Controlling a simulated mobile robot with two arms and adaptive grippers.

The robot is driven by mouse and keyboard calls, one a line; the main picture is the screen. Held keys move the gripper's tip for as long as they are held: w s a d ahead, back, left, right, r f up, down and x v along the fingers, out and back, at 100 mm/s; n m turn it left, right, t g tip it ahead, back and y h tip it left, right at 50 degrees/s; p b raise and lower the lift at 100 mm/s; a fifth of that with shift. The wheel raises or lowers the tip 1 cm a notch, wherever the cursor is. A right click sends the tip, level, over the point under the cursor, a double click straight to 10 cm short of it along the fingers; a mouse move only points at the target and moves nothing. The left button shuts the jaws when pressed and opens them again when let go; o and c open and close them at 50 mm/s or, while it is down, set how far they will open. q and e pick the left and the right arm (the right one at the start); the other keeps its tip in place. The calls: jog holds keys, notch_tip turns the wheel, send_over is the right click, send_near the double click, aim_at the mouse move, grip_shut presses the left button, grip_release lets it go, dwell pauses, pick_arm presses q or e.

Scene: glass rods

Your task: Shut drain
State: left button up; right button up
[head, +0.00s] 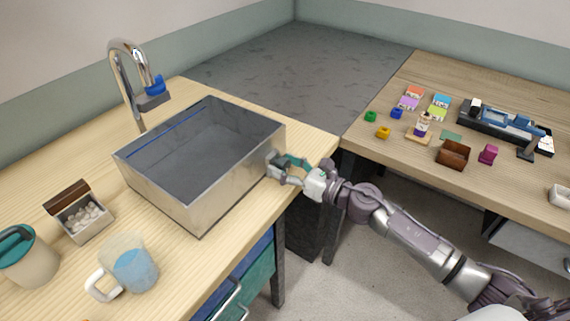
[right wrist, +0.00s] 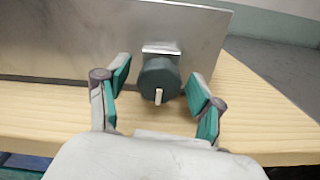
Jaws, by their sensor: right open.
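A metal basin (head: 192,196) stands on the light wooden counter. On its right outer wall, in the right wrist view, is a dark round drain knob (right wrist: 152,80) with a small pale lever (right wrist: 158,97) pointing down, below a square metal bracket (right wrist: 161,48). My right gripper (head: 283,168) is at that wall, and its fingers largely hide the knob in the head view. In the right wrist view my right gripper (right wrist: 160,84) is open, one teal-padded finger on each side of the knob, with gaps visible. My left gripper is not in view.
A chrome faucet (head: 128,75) with a blue part rises behind the basin. A mug (head: 132,268), a small box of white pieces (head: 84,219) and a teal-lidded canister (head: 30,262) stand at the front left. A second table (head: 390,148) holds several small items.

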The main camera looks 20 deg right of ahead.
jog(key=c, duration=1.2)
jog(key=shift+o, duration=0.2)
